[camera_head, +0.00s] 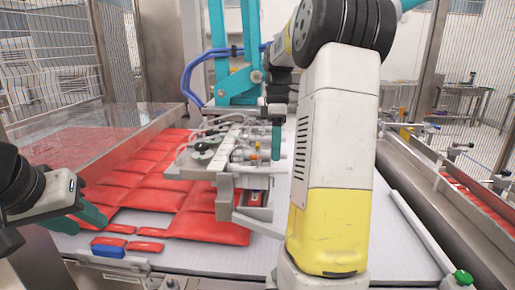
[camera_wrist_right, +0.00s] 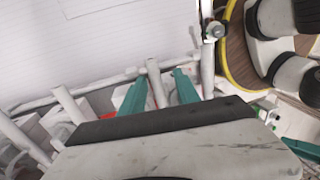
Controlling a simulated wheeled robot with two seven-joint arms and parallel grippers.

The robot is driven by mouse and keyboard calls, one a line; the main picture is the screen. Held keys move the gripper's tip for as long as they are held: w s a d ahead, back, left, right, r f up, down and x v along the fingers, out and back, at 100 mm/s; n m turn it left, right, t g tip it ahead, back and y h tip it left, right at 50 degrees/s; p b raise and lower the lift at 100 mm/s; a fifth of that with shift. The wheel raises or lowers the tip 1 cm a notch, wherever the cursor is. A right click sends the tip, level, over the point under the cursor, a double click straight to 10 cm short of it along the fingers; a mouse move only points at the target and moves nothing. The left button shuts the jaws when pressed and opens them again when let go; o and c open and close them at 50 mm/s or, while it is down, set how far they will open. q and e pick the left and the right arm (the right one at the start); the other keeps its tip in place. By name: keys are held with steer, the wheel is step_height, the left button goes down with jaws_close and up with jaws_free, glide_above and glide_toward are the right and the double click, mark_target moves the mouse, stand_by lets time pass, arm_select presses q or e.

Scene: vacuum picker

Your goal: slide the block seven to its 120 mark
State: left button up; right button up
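My right gripper (camera_head: 276,140) hangs down over the vacuum picker's head (camera_head: 235,150), where only one teal finger shows clearly. In the right wrist view its two teal fingers (camera_wrist_right: 162,88) are apart. A pale post (camera_wrist_right: 155,82) stands between them in that view, with gaps beside it. I cannot tell whether this post is part of block seven. Neither the number seven nor the 120 mark can be read in either view. My left gripper (camera_head: 82,222) is at the left edge, with its teal fingers apart and empty, over the near left side of the table.
Red packs (camera_head: 145,197) cover the left of the pale table (camera_head: 385,245). A blue block (camera_head: 108,251) lies at its near left edge. A rail with a green end (camera_head: 462,277) runs along the right. In the right wrist view, several pale rods (camera_wrist_right: 68,103) stand near the fingers.

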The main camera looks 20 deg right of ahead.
steer(key=v, duration=0.7)
steer(key=shift+r, duration=0.4)
steer(key=shift+w, duration=0.1)
